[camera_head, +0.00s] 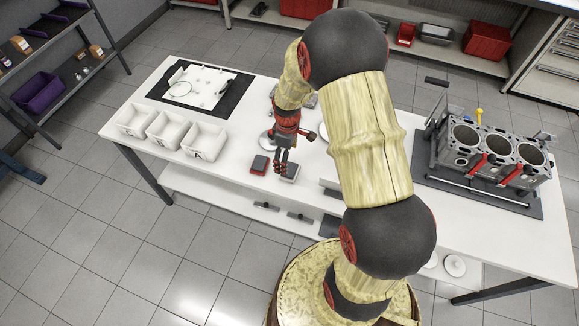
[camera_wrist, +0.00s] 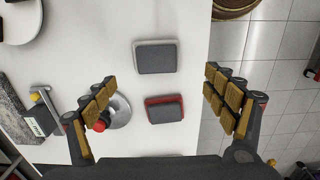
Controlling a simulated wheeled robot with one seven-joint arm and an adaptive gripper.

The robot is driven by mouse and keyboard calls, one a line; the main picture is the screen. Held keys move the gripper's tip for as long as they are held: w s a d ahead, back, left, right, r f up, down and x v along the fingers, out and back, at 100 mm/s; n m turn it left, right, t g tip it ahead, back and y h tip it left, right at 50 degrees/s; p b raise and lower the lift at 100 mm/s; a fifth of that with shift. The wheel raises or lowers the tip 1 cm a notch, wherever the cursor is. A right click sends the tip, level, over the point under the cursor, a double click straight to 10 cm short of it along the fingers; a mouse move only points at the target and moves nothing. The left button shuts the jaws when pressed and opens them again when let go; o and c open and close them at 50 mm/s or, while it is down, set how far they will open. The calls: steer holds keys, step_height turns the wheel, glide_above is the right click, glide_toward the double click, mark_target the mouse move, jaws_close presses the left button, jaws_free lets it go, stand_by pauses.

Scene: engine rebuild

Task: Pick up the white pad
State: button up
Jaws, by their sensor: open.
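The white pad (camera_head: 290,172) is a small dark-grey block with a light rim, lying flat near the table's front edge. In the wrist view the white pad (camera_wrist: 156,57) lies beyond the red-rimmed pad (camera_wrist: 164,109), with a gap between them. The red-rimmed pad also shows in the head view (camera_head: 259,165), left of the white pad. My gripper (camera_head: 282,164) is above the table by the pads. In the wrist view my gripper (camera_wrist: 163,98) is open and empty, its fingers wide apart on either side of the red-rimmed pad.
A metal disc (camera_wrist: 119,111) lies beside the left finger. White bins (camera_head: 203,141) and a dark mat with a white plate (camera_head: 186,91) are to the left. An engine block (camera_head: 488,152) stands on the right.

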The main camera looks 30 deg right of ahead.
mark_target(290, 169)
steer(key=f, duration=0.2)
steer(key=f+b, duration=0.1)
steer(key=f, duration=0.5)
steer(key=shift+d+f, duration=0.25)
steer(key=shift+d, duration=0.15)
steer(key=shift+c, duration=1.2)
steer(key=c, duration=1)
steer(key=shift+r, duration=0.1)
